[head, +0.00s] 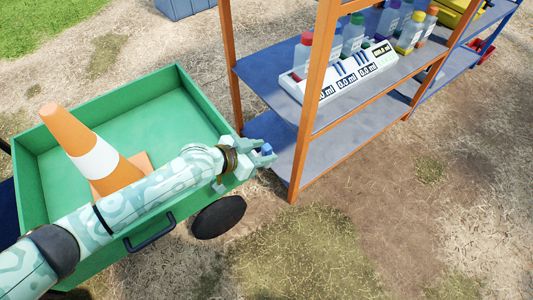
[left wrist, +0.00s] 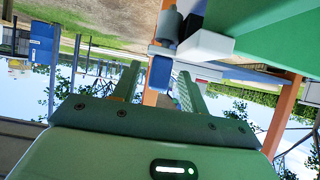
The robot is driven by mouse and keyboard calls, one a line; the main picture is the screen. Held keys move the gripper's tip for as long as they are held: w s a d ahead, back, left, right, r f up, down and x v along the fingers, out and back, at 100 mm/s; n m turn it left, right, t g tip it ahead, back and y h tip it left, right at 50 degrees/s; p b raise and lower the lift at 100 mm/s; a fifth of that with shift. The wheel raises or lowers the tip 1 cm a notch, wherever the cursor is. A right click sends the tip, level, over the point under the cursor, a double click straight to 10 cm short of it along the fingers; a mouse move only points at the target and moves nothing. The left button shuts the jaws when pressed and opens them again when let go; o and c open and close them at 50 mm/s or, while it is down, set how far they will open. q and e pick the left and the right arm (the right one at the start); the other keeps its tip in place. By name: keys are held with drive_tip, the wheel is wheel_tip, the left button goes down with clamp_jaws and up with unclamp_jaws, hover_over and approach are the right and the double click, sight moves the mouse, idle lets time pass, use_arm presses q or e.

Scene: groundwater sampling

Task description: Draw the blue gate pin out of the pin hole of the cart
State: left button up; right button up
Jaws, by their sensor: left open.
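The green cart (head: 188,108) fills the left of the head view, with my left arm reaching across it. My left gripper (head: 262,157) is at the cart's right corner, beside the shelf rack. The blue gate pin (head: 267,149) shows as a small blue piece at its fingertips. In the left wrist view the blue pin (left wrist: 160,72) lies between the two spread fingers of my left gripper (left wrist: 159,82), with gaps on both sides. The pin hole itself is hidden. My right gripper is in neither view.
An orange and white cone (head: 88,150) stands in the cart. The orange-framed shelf rack (head: 325,65) stands close to the right of the gripper and holds a white bottle tray (head: 345,75). A black wheel (head: 218,217) is below. Open ground lies at lower right.

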use_arm(q)
drive_tip(key=c, duration=0.9)
drive_tip(key=shift+r, duration=0.1)
